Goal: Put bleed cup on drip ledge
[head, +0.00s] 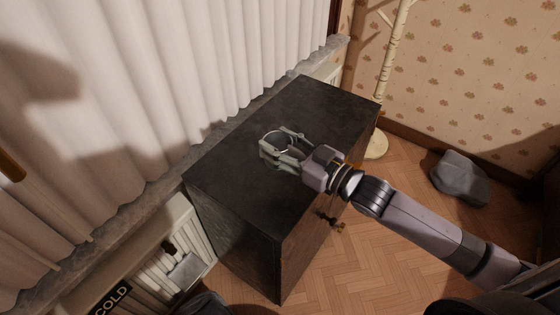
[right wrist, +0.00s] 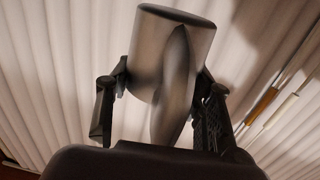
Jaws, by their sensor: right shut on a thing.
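The bleed cup (head: 276,135) is a metallic grey cylinder. In the head view its round rim shows between the fingers of my right gripper (head: 282,150), over the dark cabinet top. In the right wrist view the cup (right wrist: 165,40) is clamped between the two fingers (right wrist: 160,98). I cannot tell whether the cup touches the cabinet top. A small pale grey ledge (head: 187,269), probably the drip ledge, juts from the white radiator at lower left, just below a dark fitting. The gripper is up and right of it in the head view. My left gripper is not in view.
The dark cabinet (head: 235,185) stands between gripper and ledge; its bare top looks clear. The radiator (head: 150,262) bears a COLD sign (head: 112,298). White curtains (head: 150,90) hang behind a stone sill. A coat stand (head: 388,70) and grey lump (head: 460,178) stand right.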

